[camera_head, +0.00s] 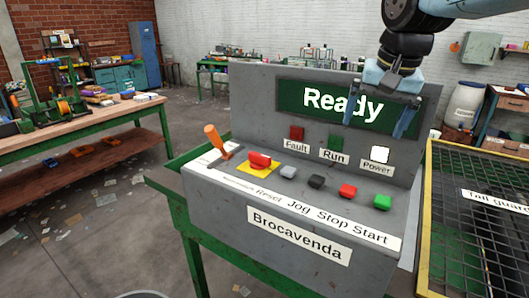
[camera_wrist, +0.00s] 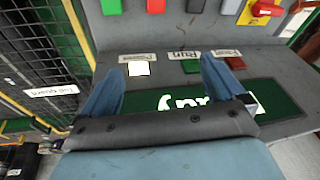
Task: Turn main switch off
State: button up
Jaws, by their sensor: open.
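A red rotary handle on a yellow plate (camera_head: 258,161) sits on the sloping top of the grey control panel (camera_head: 225,180), and it also shows in the wrist view (camera_wrist: 266,10). Its small label is too small to read. An orange-handled lever (camera_head: 213,137) stands tilted at the panel's left end. The display (camera_head: 300,118) reads "Ready", and the white Power lamp (camera_head: 379,154) is lit. My gripper (camera_head: 375,130) is open and empty, in front of the display and above the Power lamp, well right of the red handle. Its two blue fingers also show in the wrist view (camera_wrist: 158,65).
Grey, black, red and green buttons (camera_head: 382,202) line the panel right of the red handle. A yellow-framed mesh guard (camera_head: 428,230) stands close on the right. A wooden workbench (camera_head: 90,128) is at the left, with open floor between.

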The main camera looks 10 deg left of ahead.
jog(key=w+a+r+m+g, duration=0.15)
jog(key=w+a, duration=0.45)
jog(key=a, duration=0.6)
jog(key=m+g+h, duration=0.1)
jog(key=g, duration=0.1)
send_near(258, 155)
jog(key=shift+t, duration=0.25)
jog(key=f, duration=0.9)
jog(key=shift+s, duration=0.2)
jog(key=shift+c, duration=0.3)
